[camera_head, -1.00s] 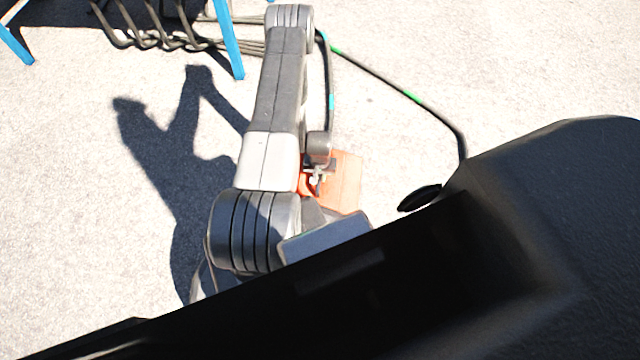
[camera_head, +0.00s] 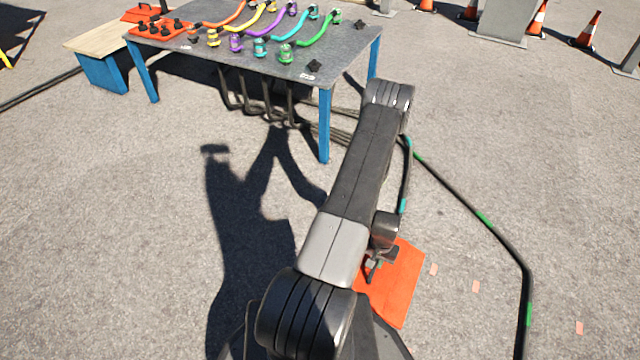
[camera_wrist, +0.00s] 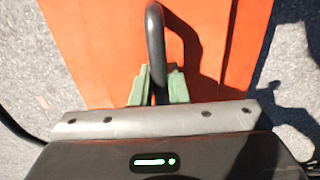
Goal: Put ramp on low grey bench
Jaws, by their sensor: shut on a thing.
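The ramp is a flat orange-red panel (camera_head: 400,285) beside my arm at the lower middle of the head view. In the wrist view the orange panel (camera_wrist: 90,40) fills most of the upper picture. A dark bent handle (camera_wrist: 154,35) rises from it. My gripper (camera_wrist: 158,88) has its two greenish fingers shut on this handle. In the head view my gripper (camera_head: 373,268) is small and partly hidden by my arm. I cannot tell whether the ramp touches the ground. No plainly low grey bench shows; a low blue-sided bench with a pale wooden top (camera_head: 105,38) stands at upper left.
A grey-topped table (camera_head: 330,50) with blue legs holds coloured cable pieces. Dark cables hang below it, and a thick cable with green bands (camera_head: 485,218) runs along the right. A grey block (camera_head: 507,22) and traffic cones (camera_head: 588,28) stand at the back right. Pavement at left is open.

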